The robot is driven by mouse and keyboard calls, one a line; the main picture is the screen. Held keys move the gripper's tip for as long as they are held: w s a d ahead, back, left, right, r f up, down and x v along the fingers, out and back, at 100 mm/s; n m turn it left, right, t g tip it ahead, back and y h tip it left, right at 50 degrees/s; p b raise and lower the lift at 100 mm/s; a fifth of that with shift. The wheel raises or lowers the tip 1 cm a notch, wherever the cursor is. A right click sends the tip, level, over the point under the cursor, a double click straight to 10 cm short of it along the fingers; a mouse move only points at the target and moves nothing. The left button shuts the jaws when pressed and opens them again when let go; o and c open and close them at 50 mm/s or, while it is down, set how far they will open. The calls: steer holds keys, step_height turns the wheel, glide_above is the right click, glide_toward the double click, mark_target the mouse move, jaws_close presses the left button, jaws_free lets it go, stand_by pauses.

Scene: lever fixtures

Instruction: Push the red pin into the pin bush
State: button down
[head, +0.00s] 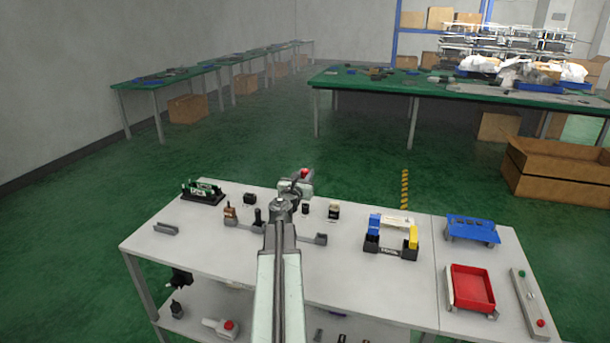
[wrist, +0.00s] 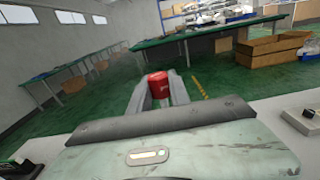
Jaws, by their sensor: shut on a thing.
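The red pin (wrist: 157,84) is held between the two grey fingers of my gripper (wrist: 163,95) in the wrist view. Its red top shows in the head view (head: 306,172), above the far edge of the work table. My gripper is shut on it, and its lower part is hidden. I cannot tell which fixture is the pin bush. Small dark fixtures (head: 334,211) stand on the table just right of my arm, below and nearer than the gripper.
The work table (head: 200,262) also bears a green rack (head: 203,191), a black holder with blue and yellow blocks (head: 391,240), a blue tray (head: 473,231) and a red bin (head: 470,287). A grey bracket (head: 165,229) lies at the left. Bare surface shows at the front left.

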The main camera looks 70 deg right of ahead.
steer(key=shift+f+b, duration=2.85)
steer(key=shift+f, duration=0.1)
steer(key=shift+f, duration=0.1)
steer(key=shift+f+b, duration=0.35)
steer(key=shift+b, duration=0.1)
steer(key=shift+f+b, duration=1.55)
steer(key=c, duration=1.1)
jaws_free()
steer(key=shift+c, duration=0.2)
steer(key=shift+a, duration=0.15)
